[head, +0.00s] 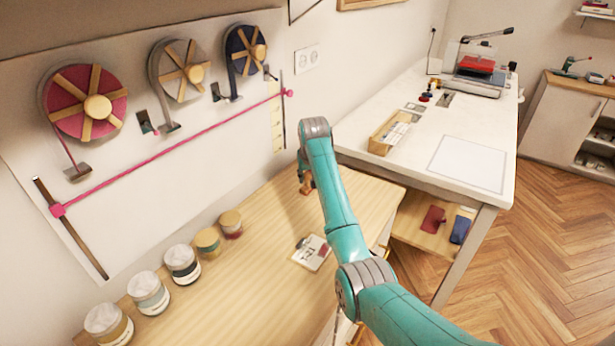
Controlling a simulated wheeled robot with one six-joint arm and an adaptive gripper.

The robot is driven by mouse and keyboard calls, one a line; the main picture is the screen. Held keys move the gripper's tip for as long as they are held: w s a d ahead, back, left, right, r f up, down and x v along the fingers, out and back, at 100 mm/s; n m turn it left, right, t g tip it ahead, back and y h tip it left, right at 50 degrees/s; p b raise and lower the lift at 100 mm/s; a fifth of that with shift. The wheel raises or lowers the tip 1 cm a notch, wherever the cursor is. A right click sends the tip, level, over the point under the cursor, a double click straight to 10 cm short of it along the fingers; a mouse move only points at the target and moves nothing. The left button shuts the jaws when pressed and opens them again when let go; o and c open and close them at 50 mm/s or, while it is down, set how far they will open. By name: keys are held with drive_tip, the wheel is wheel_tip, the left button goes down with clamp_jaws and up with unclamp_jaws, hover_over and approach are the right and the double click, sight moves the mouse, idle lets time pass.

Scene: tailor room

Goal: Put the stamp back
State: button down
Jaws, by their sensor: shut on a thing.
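My teal arm reaches from the lower right to the far part of the wooden counter in the head view. My gripper (306,184) is small and partly hidden behind my arm, low over the counter near the wall. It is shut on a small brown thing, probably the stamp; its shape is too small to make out. I cannot tell whether it touches the counter. A white printed card (312,253) lies on the counter nearer to me, with a small dark thing (302,242) at its left edge.
Several lidded jars (149,295) line the counter's wall side. Wall reels (84,102) and a pink rail (170,155) hang above. A white table (420,157) at the right bears a wooden box (380,142), small red and dark items (425,97) and a press (478,75).

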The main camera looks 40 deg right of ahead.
drive_tip(key=shift+f, duration=0.1)
drive_tip(key=c, duration=0.9)
unclamp_jaws()
drive_tip(key=shift+o, duration=0.2)
drive_tip(key=v, duration=1.2)
drive_tip(key=shift+s, duration=0.1)
